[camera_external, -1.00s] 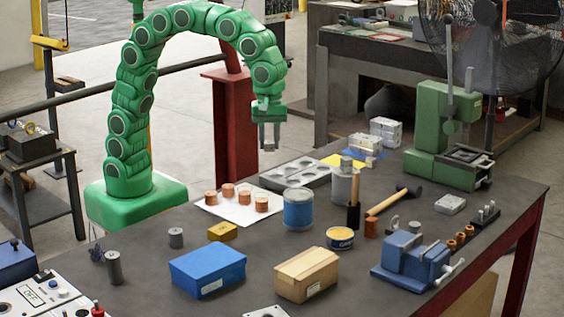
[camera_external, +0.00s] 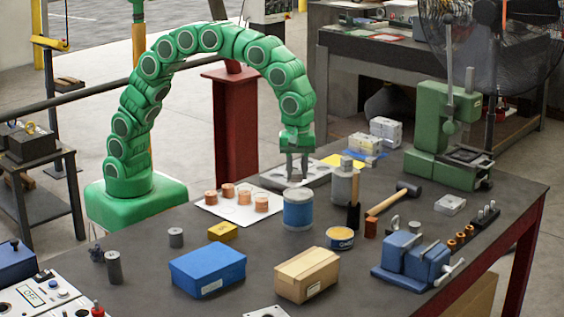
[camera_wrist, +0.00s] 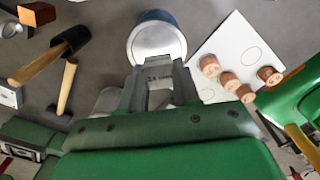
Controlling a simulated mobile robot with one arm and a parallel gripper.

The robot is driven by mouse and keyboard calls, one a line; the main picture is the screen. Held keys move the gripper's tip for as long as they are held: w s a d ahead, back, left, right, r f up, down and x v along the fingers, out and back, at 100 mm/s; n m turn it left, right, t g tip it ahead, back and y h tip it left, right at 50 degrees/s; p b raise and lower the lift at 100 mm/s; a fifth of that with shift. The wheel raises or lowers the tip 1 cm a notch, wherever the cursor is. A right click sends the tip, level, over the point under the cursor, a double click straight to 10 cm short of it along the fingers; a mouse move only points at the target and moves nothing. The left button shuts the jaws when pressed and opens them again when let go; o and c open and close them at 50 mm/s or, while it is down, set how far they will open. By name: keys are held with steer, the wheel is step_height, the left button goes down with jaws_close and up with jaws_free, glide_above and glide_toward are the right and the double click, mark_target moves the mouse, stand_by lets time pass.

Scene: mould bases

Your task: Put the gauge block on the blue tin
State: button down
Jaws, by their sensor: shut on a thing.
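The blue tin (camera_external: 298,212) stands upright on the bench, a blue can with a pale silver lid. In the wrist view its lid (camera_wrist: 157,40) lies just past my fingertips, with the blue side only a rim. My gripper (camera_external: 297,172) points down just above the tin's lid in the outside view, its fingertips close to it. It is shut on the gauge block (camera_wrist: 160,78), a small grey metal piece with dark marks between the fingers. The fingers cover much of the block, and the gap below it cannot be told exactly.
Copper cylinders on a white sheet (camera_external: 210,207) stand left of the tin. A grey mould plate (camera_external: 315,176) lies behind. Blue (camera_external: 207,272) and cardboard boxes (camera_external: 307,274) stand in front.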

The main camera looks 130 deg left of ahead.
mark_target(298, 173)
steer(key=shift+w+f, duration=0.2)
steer(key=shift+f, duration=1.55)
steer(key=shift+f, duration=0.15)
steer(key=c, duration=0.8)
jaws_free()
step_height(298, 173, up, 11)
steer(key=shift+w+a+r, duration=0.1)
steer(key=shift+r, duration=0.55)
